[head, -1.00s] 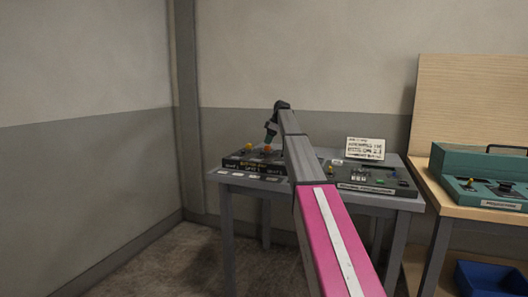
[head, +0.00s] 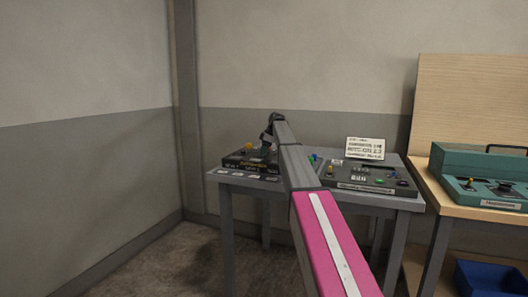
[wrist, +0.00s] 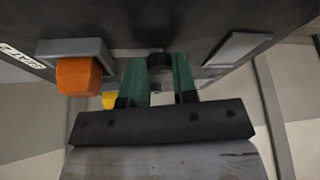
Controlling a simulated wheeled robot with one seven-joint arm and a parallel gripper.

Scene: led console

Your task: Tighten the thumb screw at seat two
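My gripper (head: 265,153) is low over the left console on the grey table, hiding the part where the orange knob was seen. In the wrist view its two green fingers (wrist: 158,78) stand apart. A dark round piece (wrist: 160,62) shows between their tips; I cannot tell what it is or whether they touch it. An orange knob (wrist: 78,76) on a grey plate is left of the fingers, apart from them. A partly readable label (wrist: 22,55) ending in 2 is near it. A yellow knob (wrist: 109,99) is partly hidden behind; it also shows in the head view (head: 248,146).
A second console (head: 365,178) with buttons and a white sign (head: 365,148) stand right of my arm on the grey table (head: 300,194). A teal console (head: 475,165) is on the wooden bench further right. A bare grey plate (wrist: 238,48) is right of the fingers.

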